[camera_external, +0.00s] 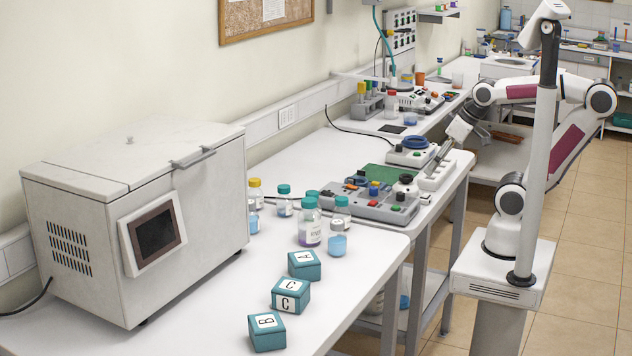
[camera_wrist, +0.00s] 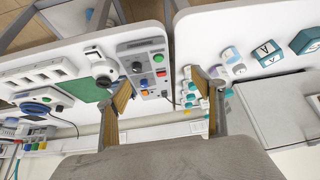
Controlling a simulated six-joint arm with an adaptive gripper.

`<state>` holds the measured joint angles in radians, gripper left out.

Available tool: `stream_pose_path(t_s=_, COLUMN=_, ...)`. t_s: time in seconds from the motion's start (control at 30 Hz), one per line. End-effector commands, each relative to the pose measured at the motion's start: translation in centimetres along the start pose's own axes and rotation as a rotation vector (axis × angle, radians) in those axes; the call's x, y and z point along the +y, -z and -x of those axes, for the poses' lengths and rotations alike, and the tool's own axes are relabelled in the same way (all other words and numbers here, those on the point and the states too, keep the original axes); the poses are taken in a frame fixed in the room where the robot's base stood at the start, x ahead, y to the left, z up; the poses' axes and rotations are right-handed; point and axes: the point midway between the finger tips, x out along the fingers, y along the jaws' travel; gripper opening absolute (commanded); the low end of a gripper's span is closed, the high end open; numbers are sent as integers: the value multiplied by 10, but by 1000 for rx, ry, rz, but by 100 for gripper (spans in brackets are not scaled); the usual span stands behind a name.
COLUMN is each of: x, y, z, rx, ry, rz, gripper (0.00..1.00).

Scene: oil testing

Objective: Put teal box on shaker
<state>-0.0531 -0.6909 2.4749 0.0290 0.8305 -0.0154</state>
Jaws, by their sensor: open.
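Three teal boxes with white letter labels lie on the near bench in the external view: box A (camera_external: 304,265), box C (camera_external: 290,295) and box B (camera_external: 267,332). Two of them show at the upper right of the wrist view, one nearer (camera_wrist: 268,53) and one at the edge (camera_wrist: 307,40). No part is labelled as the shaker; a device with a blue round top (camera_external: 418,142) stands on the bench and also shows in the wrist view (camera_wrist: 35,107). My gripper (camera_wrist: 160,82) is open and empty above the bench, apart from the boxes.
A grey control panel (camera_external: 368,203) with knobs sits below my gripper. Teal-capped bottles (camera_external: 310,227) stand between it and the boxes. A large white machine (camera_external: 140,210) fills the bench's left side. The bench's right edge by the boxes is clear.

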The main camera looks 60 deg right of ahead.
Motion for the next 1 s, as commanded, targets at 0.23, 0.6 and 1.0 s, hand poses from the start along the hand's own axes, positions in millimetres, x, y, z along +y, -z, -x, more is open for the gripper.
stream_pose_path(t_s=0.23, x=18, y=-26, z=8, rx=-34, ry=-47, rz=-43, gripper=68)
stream_pose_path(t_s=0.6, x=18, y=-27, z=8, rx=-36, ry=-48, rz=-43, gripper=68)
stream_pose_path(t_s=1.0, x=18, y=-27, z=8, rx=-36, ry=-48, rz=-43, gripper=68)
